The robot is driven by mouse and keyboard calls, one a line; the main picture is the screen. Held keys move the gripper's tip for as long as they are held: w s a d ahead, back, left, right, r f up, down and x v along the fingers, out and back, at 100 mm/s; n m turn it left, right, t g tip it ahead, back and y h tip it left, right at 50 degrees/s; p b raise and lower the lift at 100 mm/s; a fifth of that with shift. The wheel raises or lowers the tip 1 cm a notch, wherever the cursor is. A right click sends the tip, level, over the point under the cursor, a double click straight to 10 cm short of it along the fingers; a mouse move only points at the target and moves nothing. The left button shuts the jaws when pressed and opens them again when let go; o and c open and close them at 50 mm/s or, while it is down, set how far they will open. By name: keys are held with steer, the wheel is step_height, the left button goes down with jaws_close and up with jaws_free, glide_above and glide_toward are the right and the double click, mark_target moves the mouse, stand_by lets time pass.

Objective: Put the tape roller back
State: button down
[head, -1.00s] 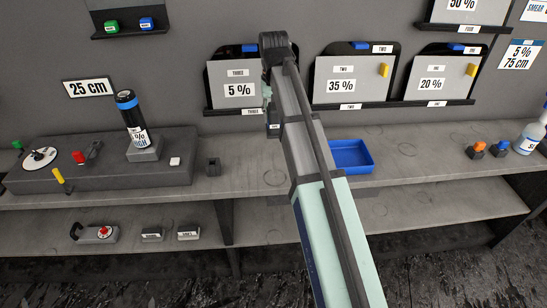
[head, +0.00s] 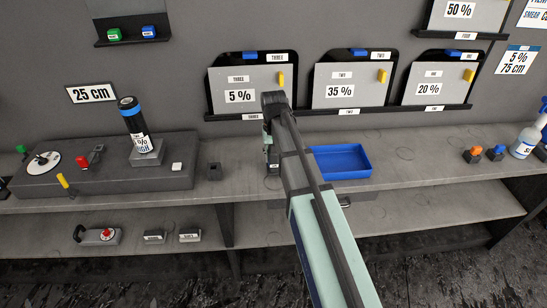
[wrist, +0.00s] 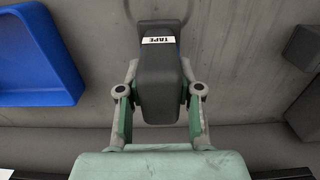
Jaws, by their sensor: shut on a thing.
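The tape roller is a dark grey block with a white TAPE label (wrist: 158,72). In the wrist view it sits between the two fingers of my gripper, which are shut on its sides. In the head view my gripper (head: 271,150) points down at the lit worktop, left of the blue tray, with the roller (head: 273,167) low beneath it. A faint ring mark on the worktop shows around the roller's far end in the wrist view. I cannot tell whether the roller touches the worktop. My arm hides part of this spot in the head view.
A blue tray (head: 341,162) stands close to the right. A small dark block (head: 214,171) stands to the left, beside the grey console (head: 100,172) with the black roll. A wall rack of film cards (head: 340,110) is behind. Orange and blue-topped items and a spray bottle (head: 526,139) stand far right.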

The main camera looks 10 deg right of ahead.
steer(key=shift+f, duration=0.75)
steer(key=shift+f, duration=0.15)
steer(key=c, duration=0.8)
jaws_free()
steer(key=shift+o, duration=0.2)
step_height(320, 180, up, 12)
steer(key=shift+r+b, duration=0.15)
steer(key=shift+b, duration=0.9)
